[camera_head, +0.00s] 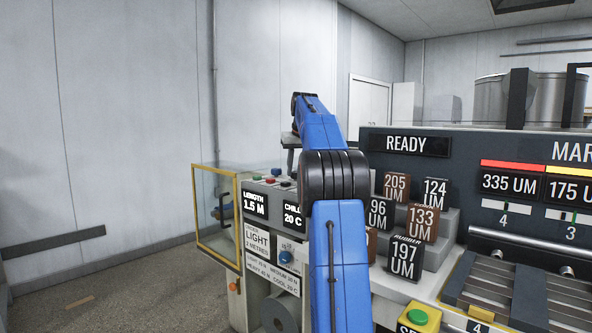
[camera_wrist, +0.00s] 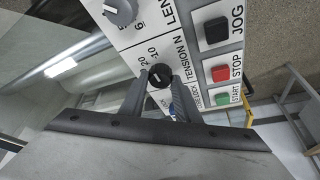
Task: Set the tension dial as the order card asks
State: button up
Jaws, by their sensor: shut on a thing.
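The tension dial (camera_wrist: 159,76) is a small round black knob with a white mark, beside the printed "TENSION N" in the wrist view. My gripper (camera_wrist: 161,80) has its two dark fingers closed on either side of this dial. The figures 20 and 10 show at its edge, but I cannot tell exactly where the mark points. The order card (camera_head: 257,243) in the head view reads "LIGHT" and "2 METRES". Under it a legend plate (camera_head: 272,276) lists light, medium and heavy values in small print. In the head view my gripper is hidden behind my blue arm.
Close to the dial are a grey length dial (camera_wrist: 121,11) and JOG (camera_wrist: 216,30), STOP (camera_wrist: 221,73) and START (camera_wrist: 223,98) buttons. A yellow-framed glass guard (camera_head: 217,215) stands left of the console. Labelled blocks (camera_head: 405,257) stand on steps to the right.

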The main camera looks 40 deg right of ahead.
jog(key=n, duration=0.1)
jog(key=n+y, duration=0.1)
jog(key=n, duration=0.2)
jog(key=shift+d+t+y, duration=0.25)
jog(key=shift+t+y, duration=0.05)
jog(key=shift+n+y, duration=0.8)
jog(key=shift+n, duration=1.2)
jog(key=o, duration=1)
jog(key=shift+o, duration=0.2)
jog(key=shift+s+d+r, duration=0.1)
jog(key=shift+r, duration=0.05)
jog(key=v, duration=0.7)
jog(key=shift+r, duration=0.15)
